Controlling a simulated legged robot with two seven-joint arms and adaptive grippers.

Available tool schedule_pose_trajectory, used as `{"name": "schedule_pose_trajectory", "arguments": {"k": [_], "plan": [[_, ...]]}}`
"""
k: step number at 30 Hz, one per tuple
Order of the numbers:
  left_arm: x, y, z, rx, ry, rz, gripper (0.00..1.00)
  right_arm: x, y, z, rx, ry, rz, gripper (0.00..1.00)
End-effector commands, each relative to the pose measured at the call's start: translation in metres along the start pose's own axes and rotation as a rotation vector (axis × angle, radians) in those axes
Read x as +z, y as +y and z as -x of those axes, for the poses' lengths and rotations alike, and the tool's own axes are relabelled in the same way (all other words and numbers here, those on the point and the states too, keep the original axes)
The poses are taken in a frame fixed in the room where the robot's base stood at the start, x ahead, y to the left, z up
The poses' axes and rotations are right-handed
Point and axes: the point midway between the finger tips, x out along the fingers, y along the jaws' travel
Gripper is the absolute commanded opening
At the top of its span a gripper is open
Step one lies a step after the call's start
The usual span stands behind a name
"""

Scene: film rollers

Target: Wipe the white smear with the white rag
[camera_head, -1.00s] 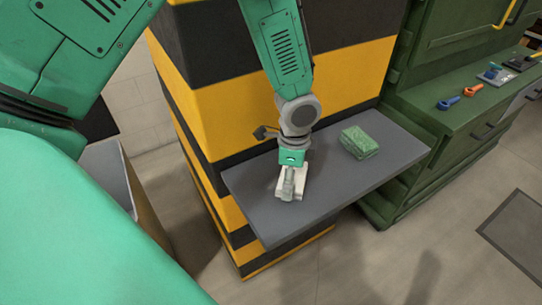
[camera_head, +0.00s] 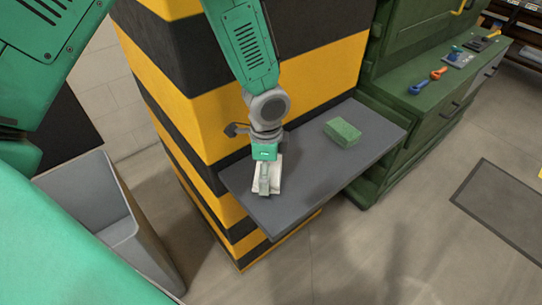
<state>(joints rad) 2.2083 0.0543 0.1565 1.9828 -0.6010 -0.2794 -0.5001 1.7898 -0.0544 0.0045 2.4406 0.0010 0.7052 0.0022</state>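The white rag (camera_head: 277,186) lies at the left part of a grey shelf (camera_head: 330,175), flat or nearly so. My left gripper (camera_head: 264,187) points down onto the rag. Its fingers are close together, and the rag shows on both sides of them; they look shut on it. No white smear can be made out on the bare part of the shelf. The spot beneath the rag and gripper is hidden. My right gripper is out of view.
A green block (camera_head: 343,131), like a sponge, sits on the shelf's far right part. A yellow-and-black striped pillar (camera_head: 300,75) stands behind the shelf. A grey bin (camera_head: 90,200) is at left. A green cabinet (camera_head: 430,115) with tools stands at right.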

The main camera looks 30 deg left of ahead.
Motion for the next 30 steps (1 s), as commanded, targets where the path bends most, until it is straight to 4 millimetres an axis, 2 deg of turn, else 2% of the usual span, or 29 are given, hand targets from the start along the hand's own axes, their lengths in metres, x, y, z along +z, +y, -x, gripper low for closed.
{"name": "schedule_pose_trajectory", "arguments": {"k": [1,12,30], "plan": [[-0.001,0.001,0.009,-0.001,0.0,0.0,0.6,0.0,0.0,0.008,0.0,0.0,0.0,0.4],[-0.005,0.003,0.04,-0.001,-0.001,0.005,0.6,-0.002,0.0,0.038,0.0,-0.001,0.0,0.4],[-0.005,0.004,0.041,-0.001,0.0,0.006,0.6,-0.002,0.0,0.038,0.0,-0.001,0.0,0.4]]}}
